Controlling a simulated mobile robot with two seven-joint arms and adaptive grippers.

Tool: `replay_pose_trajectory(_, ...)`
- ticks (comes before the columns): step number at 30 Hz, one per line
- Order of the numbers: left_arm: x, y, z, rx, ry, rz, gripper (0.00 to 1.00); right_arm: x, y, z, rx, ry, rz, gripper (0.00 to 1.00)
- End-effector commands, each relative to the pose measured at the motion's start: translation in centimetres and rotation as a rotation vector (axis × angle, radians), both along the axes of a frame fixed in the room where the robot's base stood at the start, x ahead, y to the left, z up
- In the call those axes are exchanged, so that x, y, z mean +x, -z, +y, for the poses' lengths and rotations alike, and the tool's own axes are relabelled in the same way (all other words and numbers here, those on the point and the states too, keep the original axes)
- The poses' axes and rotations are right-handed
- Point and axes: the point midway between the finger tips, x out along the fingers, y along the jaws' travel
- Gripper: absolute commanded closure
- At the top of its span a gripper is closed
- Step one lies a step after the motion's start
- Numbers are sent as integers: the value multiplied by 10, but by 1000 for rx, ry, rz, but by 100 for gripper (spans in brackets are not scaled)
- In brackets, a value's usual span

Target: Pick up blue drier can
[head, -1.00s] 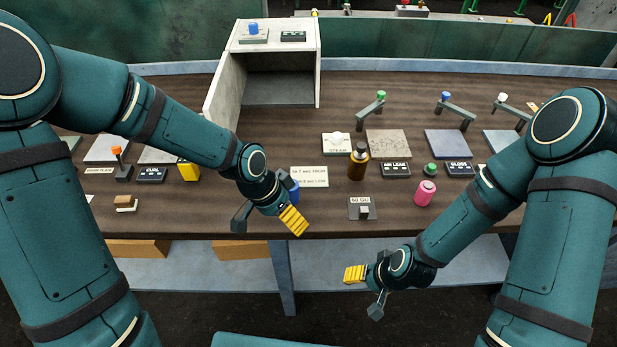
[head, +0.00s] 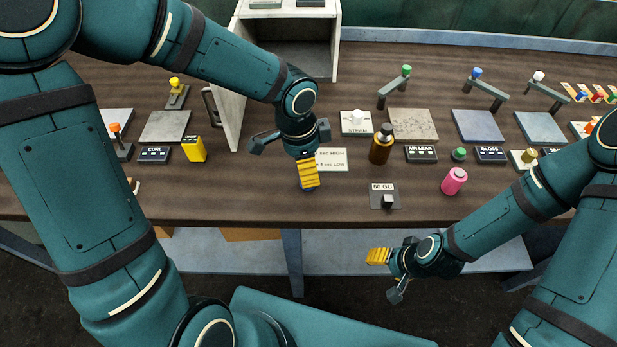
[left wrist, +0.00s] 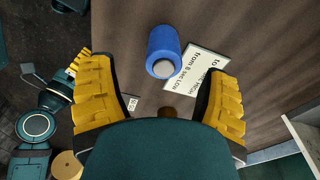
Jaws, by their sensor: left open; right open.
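The blue drier can (left wrist: 163,50) stands on the bench in the left wrist view, between the lines of my two left fingers and a little beyond their tips. It has a pale grey round end. In the head view my left gripper (head: 307,172) covers nearly all of it. My left gripper also shows in the left wrist view (left wrist: 160,80), open and empty, with ribbed yellow pads spread wide on both sides. My right gripper (head: 387,274) is open and empty in front of the bench edge.
A white printed card (head: 332,159) lies beside the can. A brown bottle (head: 380,148), a pink can (head: 454,181) and a 60 GU block (head: 385,196) stand to the right.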

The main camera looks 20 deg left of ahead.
Motion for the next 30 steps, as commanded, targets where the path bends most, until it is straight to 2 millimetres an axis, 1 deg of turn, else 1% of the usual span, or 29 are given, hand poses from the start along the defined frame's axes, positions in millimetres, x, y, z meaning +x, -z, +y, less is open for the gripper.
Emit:
replay_pose_trajectory(1,0,8,-1,0,1,2,24,1,4,0,0,1,-2,39)
replay_pose_trajectory(3,1,13,-1,0,1,1,24,1,5,0,0,1,-3,39)
replay_pose_trajectory(8,1,19,-2,0,-1,0,24,2,7,0,0,1,-4,39)
replay_pose_trajectory(11,2,28,-2,0,0,1,24,2,10,0,-1,1,-5,39)
replay_pose_trajectory(16,6,53,-3,-1,1,2,24,4,21,-1,-1,3,-10,39)
replay_pose_trajectory(19,7,65,-5,-1,0,0,24,5,25,-1,-3,2,-12,39)
replay_pose_trajectory(21,7,69,-5,-1,0,0,24,5,26,-1,-3,3,-13,39)
replay_pose_trajectory(27,7,68,-5,-1,-1,0,24,5,25,-1,-3,3,-13,39)
replay_pose_trajectory(28,7,67,-5,-1,0,0,30,5,25,-1,-3,3,-13,39)
replay_pose_trajectory(29,7,67,-5,-1,-1,0,40,5,25,-1,-3,3,-13,39)
replay_pose_trajectory(30,7,67,-5,-1,-1,0,54,5,25,-1,-3,3,-13,39)
